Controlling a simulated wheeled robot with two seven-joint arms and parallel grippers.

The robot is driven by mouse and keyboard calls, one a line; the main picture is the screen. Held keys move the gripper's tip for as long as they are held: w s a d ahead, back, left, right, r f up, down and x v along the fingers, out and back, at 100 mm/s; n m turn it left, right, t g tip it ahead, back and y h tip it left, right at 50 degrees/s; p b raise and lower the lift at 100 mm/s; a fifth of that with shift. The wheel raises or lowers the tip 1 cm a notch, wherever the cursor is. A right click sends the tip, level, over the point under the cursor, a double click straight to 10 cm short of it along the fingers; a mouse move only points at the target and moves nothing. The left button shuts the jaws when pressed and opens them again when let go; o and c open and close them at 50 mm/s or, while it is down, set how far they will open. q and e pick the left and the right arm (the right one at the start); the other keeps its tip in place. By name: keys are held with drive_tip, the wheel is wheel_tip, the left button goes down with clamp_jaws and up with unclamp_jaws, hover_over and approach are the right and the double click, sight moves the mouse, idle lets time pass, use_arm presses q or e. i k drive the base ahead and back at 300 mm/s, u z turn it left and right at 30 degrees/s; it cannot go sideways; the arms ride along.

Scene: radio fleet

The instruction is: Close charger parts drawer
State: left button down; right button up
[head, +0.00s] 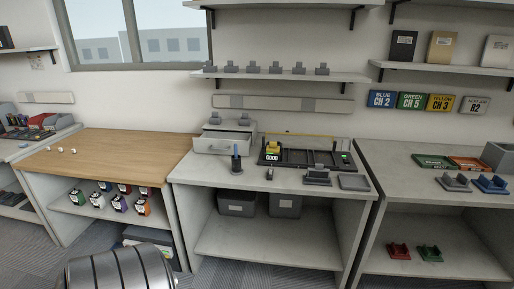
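The small light-grey drawer unit (237,126) stands at the back left of the middle bench in the head view. Its drawer (211,146) appears pulled out toward the front, with a dark handle on its face. Small grey stands sit on top of the unit. The drawer's contents are too small to make out. Neither of my grippers is in view.
The middle bench (205,171) also holds a dark tray (290,159) with a yellow device in it, a dark stand with a blue upright (236,158) in front of the drawer, and a flat grey tray (354,182). A wooden-topped bench (110,150) adjoins at left.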

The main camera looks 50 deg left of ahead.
sight(210, 142)
drive_tip(key=u, duration=0.15)
drive_tip(key=i, duration=0.75)
drive_tip(key=u, duration=0.8)
drive_tip(key=i, duration=0.4)
drive_tip(key=u, duration=0.45)
